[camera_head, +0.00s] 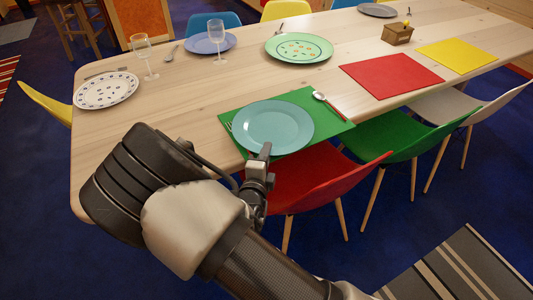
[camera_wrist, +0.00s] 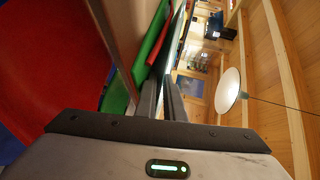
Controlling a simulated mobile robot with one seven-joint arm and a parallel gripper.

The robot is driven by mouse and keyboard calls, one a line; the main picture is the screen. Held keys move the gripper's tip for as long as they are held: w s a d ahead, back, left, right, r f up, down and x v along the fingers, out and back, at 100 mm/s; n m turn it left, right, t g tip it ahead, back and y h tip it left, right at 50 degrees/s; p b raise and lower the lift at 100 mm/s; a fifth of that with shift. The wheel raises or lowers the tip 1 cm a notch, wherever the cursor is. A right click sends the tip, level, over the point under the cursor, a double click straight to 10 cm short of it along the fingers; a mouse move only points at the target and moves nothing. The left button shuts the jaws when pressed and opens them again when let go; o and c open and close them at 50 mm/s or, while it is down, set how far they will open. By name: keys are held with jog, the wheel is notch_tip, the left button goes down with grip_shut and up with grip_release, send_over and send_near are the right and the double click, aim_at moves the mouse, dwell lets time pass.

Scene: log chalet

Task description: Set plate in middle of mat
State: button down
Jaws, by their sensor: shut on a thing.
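The teal plate (camera_head: 272,128) is over the green mat (camera_head: 325,122) near the table's front edge, with green showing around much of its rim. I cannot tell whether it rests flat on the mat or is slightly above it. My gripper (camera_head: 264,152) is at the plate's near rim and shut on it. In the wrist view, my gripper's fingers (camera_wrist: 162,103) point toward the mat (camera_wrist: 152,35), with the plate seen nearly edge-on; the grip itself is hard to make out.
A spoon (camera_head: 327,104) lies on the mat's right side and a fork (camera_head: 229,126) at its left edge. A red mat (camera_head: 391,75), a green plate (camera_head: 299,48) and a white patterned plate (camera_head: 106,90) lie around. Red (camera_head: 310,181) and green chairs (camera_head: 395,140) stand at the front edge.

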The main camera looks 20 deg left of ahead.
jog(key=c, duration=2.2)
grip_release()
jog(key=shift+s+d+f, duration=0.1)
jog(key=shift+f, duration=0.2)
jog(key=shift+o, duration=0.2)
jog(key=shift+r+p, duration=0.25)
jog(key=shift+p, duration=0.2)
jog(key=shift+r+p, duration=0.5)
jog(key=shift+p, duration=0.15)
jog(key=v, duration=1.2)
